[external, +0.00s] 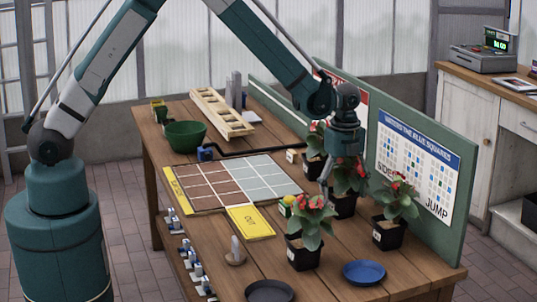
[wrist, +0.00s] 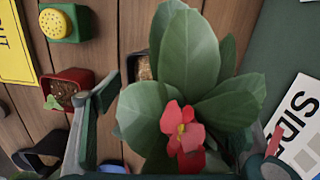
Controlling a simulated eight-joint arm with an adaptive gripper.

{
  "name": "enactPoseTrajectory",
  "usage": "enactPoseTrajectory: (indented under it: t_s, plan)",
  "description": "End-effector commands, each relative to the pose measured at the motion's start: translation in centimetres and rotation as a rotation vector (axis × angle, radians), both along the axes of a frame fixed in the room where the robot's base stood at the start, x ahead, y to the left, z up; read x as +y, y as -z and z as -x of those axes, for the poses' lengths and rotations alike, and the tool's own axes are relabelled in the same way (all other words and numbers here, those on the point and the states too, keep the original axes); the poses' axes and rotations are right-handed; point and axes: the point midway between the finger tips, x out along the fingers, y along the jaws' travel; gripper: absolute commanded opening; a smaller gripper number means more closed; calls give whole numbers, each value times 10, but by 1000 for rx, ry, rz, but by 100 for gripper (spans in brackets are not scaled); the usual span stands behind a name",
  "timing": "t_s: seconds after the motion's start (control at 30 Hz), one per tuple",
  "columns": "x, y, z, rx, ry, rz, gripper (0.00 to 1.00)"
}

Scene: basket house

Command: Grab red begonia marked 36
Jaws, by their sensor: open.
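Several red begonias in black pots stand at the right of the table: a rear one (external: 314,165), a middle one (external: 344,205), a right one (external: 390,235) and a front one (external: 303,253). No number 36 is legible on any of them. My gripper (external: 338,178) is open and points down over the middle plant. In the wrist view, green leaves and a red flower (wrist: 182,128) lie between the fingers of my gripper (wrist: 190,112). The leaves hide most of the black pot (wrist: 140,66) below. I cannot tell whether the fingers touch the leaves.
A green board with posters (external: 418,170) stands close behind the plants. A yellow-topped shaker (wrist: 58,22) and a red pot (wrist: 70,82) are left in the wrist view. A blue dish (external: 364,273) lies at the front. A gridded board (external: 235,180) covers the table's middle.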

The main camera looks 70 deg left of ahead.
Motion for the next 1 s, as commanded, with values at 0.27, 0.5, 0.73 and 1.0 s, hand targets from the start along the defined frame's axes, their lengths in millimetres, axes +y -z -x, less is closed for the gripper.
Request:
enactPoseTrajectory:
  t_s: [0.27, 0.5, 0.73, 1.0]
  plan:
    - [0, 0, 0, 0, 0, 0, 68]
    - [0, 0, 0, 0, 0, 0, 47]
    - [0, 0, 0, 0, 0, 0, 34]
    - [0, -4, 0, 0, 0, 0, 34]
